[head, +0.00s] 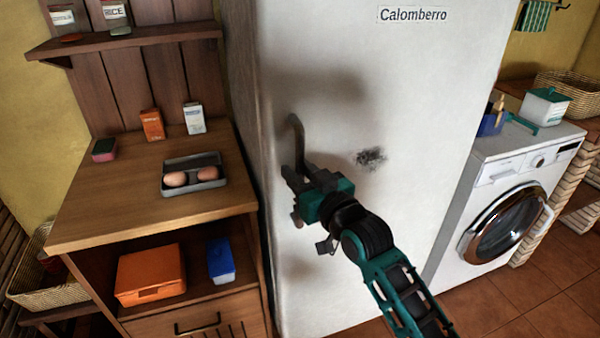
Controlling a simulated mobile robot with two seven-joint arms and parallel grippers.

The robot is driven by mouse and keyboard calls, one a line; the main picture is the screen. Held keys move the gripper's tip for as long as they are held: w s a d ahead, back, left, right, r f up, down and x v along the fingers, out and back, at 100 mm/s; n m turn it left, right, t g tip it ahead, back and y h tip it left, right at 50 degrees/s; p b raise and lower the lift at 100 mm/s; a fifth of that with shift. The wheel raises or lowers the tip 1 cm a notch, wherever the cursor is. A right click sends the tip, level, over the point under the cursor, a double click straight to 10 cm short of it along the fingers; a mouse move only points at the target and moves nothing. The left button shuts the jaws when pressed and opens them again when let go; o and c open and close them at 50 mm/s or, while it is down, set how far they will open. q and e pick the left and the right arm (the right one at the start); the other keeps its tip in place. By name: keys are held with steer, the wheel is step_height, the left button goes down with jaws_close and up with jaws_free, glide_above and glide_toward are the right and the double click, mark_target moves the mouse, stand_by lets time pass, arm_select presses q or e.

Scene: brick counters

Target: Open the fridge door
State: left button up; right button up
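The white fridge (420,90) stands in the middle of the head view, with a "Calomberro" label near the top of its front. Its door looks closed, with no gap that I can see. The dark fridge handle (298,135) is a vertical bar near the door's left edge. My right gripper (294,196) is at the lower part of the handle, and its fingers overlap the bar in the picture. My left gripper is not in view.
A wooden cabinet (90,215) stands close to the fridge's left side, with an egg box (193,186) and small cartons on top. A washing machine (505,200) stands to the right. Tiled floor (525,295) shows at the lower right.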

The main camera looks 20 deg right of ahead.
jaws_close()
steer(key=shift+s, duration=0.1)
stand_by(0.4)
